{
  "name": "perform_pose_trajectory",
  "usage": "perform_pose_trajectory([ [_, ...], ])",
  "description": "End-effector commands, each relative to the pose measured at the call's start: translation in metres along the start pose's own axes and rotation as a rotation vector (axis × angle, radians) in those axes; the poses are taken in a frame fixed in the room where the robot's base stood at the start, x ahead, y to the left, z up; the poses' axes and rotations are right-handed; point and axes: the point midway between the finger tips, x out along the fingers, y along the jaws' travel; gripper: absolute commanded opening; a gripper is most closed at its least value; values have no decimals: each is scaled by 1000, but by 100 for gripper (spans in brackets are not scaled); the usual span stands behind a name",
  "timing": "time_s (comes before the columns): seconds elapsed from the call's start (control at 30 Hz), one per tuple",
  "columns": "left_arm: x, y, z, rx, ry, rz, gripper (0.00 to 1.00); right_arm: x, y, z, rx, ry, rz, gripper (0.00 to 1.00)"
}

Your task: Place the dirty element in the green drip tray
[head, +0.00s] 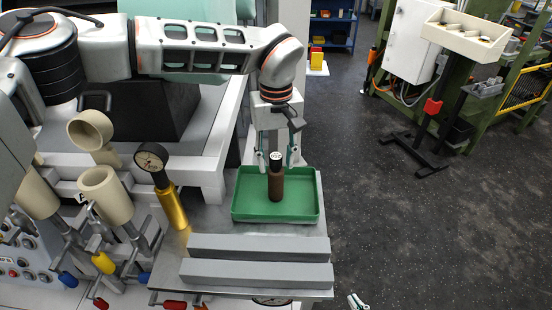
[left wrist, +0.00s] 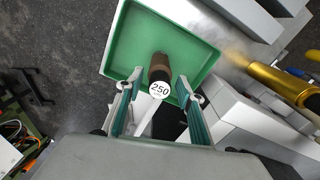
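The dirty element (head: 276,184) is a brown cylinder with a black top and a white label. It stands upright inside the green drip tray (head: 240,214), near its middle. In the left wrist view the element (left wrist: 159,72) shows its "250" label, and the tray (left wrist: 122,48) lies behind it. My left gripper (head: 277,158) is open, with its fingers on either side of the element's top and apart from it. The open fingers also show in the left wrist view (left wrist: 158,98). Only a tip of my right gripper (head: 357,301) shows at the bottom edge of the head view.
A gold cylinder with a dial gauge (head: 172,207) stands left of the tray. Two grey bars (head: 258,248) lie in front of it. Cream open cups (head: 106,195) and coloured valve handles are further left. Open floor (head: 430,235) is to the right.

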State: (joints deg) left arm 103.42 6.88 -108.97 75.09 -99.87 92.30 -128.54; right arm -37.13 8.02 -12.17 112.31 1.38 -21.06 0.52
Motion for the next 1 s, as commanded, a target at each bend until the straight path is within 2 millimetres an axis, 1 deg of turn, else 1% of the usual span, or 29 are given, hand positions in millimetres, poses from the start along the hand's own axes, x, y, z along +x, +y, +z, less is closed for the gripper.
perform_pose_trajectory([
  [0.17, -23, 1, -1, -1, 5, 3, 38, 1, 0, 2, 0, -1, 0, 0],
  [0.4, -73, 1, -1, -1, 4, 2, 38, 1, -1, 3, 0, -1, 0, 0],
  [0.5, -92, 0, -1, -2, 4, 2, 38, 1, 0, 2, 0, -1, 0, 0],
  [0.6, -106, 0, 0, -1, 3, 1, 38, 1, 0, 1, 0, 0, 0, 0],
  [0.7, -115, 0, 0, -1, 2, 1, 38, 0, 0, 1, 0, 1, 0, 0],
  [0.8, -120, 0, 0, 0, 1, 1, 38, 0, 0, 0, 0, 2, 0, 0],
  [1.0, -121, 0, 0, 0, 0, 1, 38, 0, 0, -1, 0, 3, 0, 0],
])
